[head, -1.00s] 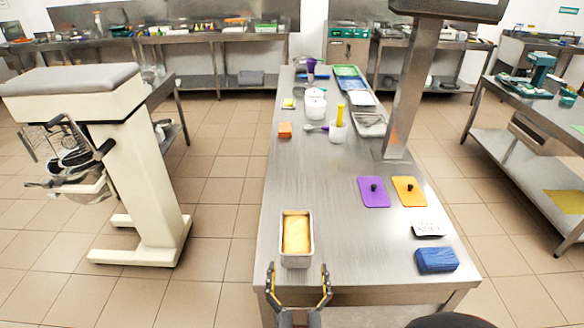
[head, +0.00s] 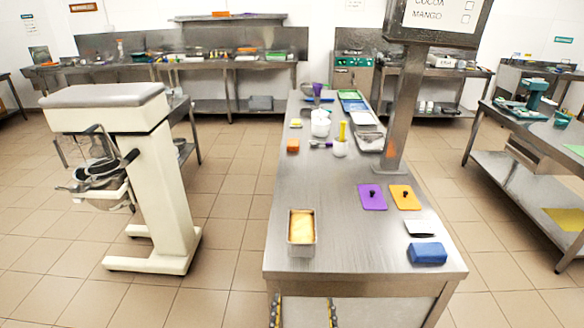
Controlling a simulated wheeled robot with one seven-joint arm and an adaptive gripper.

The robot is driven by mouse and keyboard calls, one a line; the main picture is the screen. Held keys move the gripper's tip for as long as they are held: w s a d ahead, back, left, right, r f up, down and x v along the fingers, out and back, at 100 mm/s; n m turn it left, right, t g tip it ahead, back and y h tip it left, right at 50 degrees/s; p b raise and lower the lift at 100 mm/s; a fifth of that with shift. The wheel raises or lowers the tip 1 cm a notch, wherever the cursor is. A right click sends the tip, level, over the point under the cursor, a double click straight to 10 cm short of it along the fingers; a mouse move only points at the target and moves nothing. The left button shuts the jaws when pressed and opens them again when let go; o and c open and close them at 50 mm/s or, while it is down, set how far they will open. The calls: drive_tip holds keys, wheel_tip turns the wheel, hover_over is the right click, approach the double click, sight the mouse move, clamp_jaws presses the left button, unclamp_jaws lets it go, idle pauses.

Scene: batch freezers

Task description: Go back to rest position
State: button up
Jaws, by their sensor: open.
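My gripper (head: 304,312) shows at the bottom edge of the head view, in front of the near edge of the steel table. Only its two finger tips are in view, spread wide apart with nothing between them. A metal loaf pan (head: 302,249) with a yellow filling stands on the table near its front left corner, just beyond my gripper and apart from it. The rest of my gripper and the arm are out of view.
The steel table (head: 330,200) has a clear middle. A blue block (head: 427,253), a purple lid (head: 372,197) and an orange lid (head: 404,197) lie at its right. A post with a screen (head: 402,110) rises there. A cream mixer (head: 160,190) stands on the left floor.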

drive_tip(key=s+a+f+n+g+y, duration=0.1)
drive_tip(key=s+a+f+g, duration=0.15)
drive_tip(key=f, duration=0.35)
drive_tip(key=s+a+f+n+g+y, duration=0.1)
drive_tip(key=a+f+g+y, duration=0.15)
drive_tip(key=f, duration=0.35)
drive_tip(key=s+a+n+g, duration=0.2)
drive_tip(key=s+a+g, duration=0.2)
drive_tip(key=s+g, duration=0.4)
drive_tip(key=s+d+r+m+h, duration=0.1)
drive_tip(key=d+r+m, duration=0.1)
drive_tip(key=d+r, duration=1)
drive_tip(key=s+d+r+m+h, duration=0.1)
drive_tip(key=s+d+r+h, duration=0.1)
drive_tip(key=d+r, duration=1.1)
drive_tip(key=shift+s+d+r+m+t, duration=0.15)
drive_tip(key=shift+s+r+m+t, duration=0.15)
drive_tip(key=shift+m, duration=0.1)
drive_tip(key=shift+c, duration=0.9)
